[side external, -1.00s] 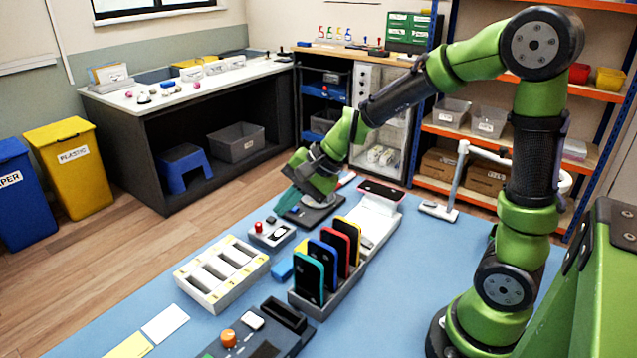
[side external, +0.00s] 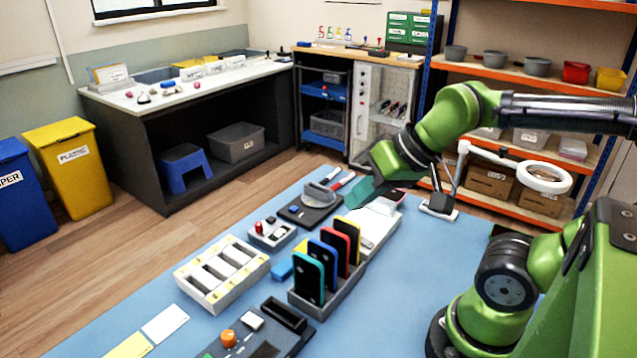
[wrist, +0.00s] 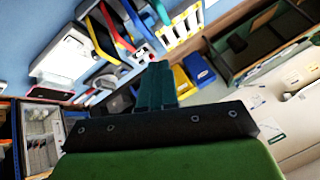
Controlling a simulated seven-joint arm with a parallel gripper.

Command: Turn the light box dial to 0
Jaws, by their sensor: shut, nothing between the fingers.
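My gripper (side external: 360,192) is shut and empty, held in the air near the back end of the white box (side external: 376,232). Its teal fingers (wrist: 155,85) are together in the wrist view.
Several upright phones (side external: 309,276) stand in a grey rack (side external: 330,305) close to the white box. A white slotted tray (side external: 222,273), a red-knobbed box (side external: 272,234) and a dark base with a grey rounded part (side external: 318,201) lie left. A ring lamp (side external: 543,177) stands right.

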